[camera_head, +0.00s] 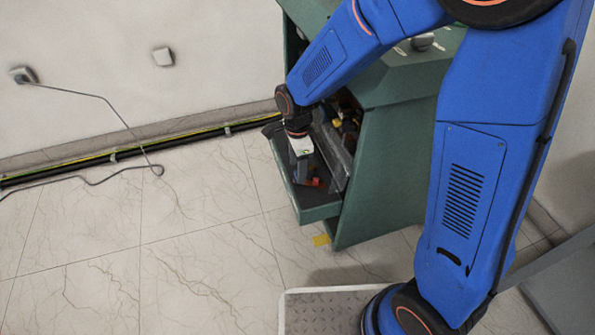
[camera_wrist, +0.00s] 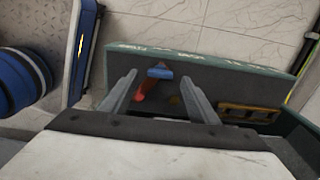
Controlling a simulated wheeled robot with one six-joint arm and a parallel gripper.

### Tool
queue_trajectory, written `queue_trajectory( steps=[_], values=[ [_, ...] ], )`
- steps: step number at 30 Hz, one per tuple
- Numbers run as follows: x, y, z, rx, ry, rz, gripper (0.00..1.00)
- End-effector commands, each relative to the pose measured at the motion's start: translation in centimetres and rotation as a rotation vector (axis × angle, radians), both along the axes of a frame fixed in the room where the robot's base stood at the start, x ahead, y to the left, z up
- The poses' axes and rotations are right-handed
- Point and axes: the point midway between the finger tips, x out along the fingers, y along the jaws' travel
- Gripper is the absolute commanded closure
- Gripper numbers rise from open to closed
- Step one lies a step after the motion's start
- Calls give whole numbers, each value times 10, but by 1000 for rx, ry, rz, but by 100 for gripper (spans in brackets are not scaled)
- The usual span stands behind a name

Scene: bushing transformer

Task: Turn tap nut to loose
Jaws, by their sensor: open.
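A small red and blue part (camera_wrist: 155,80), which may be the tap with its nut, sits inside the green open compartment (camera_wrist: 215,70) in the wrist view. A nut itself is too small to tell. In the head view the red part (camera_head: 313,182) shows near the compartment's front wall (camera_head: 320,213). My gripper (camera_wrist: 158,84) is open, its two grey fingers on either side of the red and blue part in the picture. I cannot tell whether they touch it. In the head view my gripper (camera_head: 303,172) points down into the compartment, partly hiding the inside.
The green transformer cabinet (camera_head: 385,170) stands right of the compartment. A yellow-brown bracket (camera_wrist: 248,113) lies to the right inside the compartment in the wrist view. A grey treaded platform (camera_head: 325,312) is on the floor below. The tiled floor (camera_head: 190,240) at left is mostly clear.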

Motion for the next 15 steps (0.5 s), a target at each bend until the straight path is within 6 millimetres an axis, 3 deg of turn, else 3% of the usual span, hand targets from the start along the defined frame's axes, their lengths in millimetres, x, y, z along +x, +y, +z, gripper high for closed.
queue_trajectory(
  steps=[6, 15],
  values=[
    [0, 0, -22, 0, 0, 0, 45],
    [0, 0, -27, 0, -1, 0, 45]
  ],
)
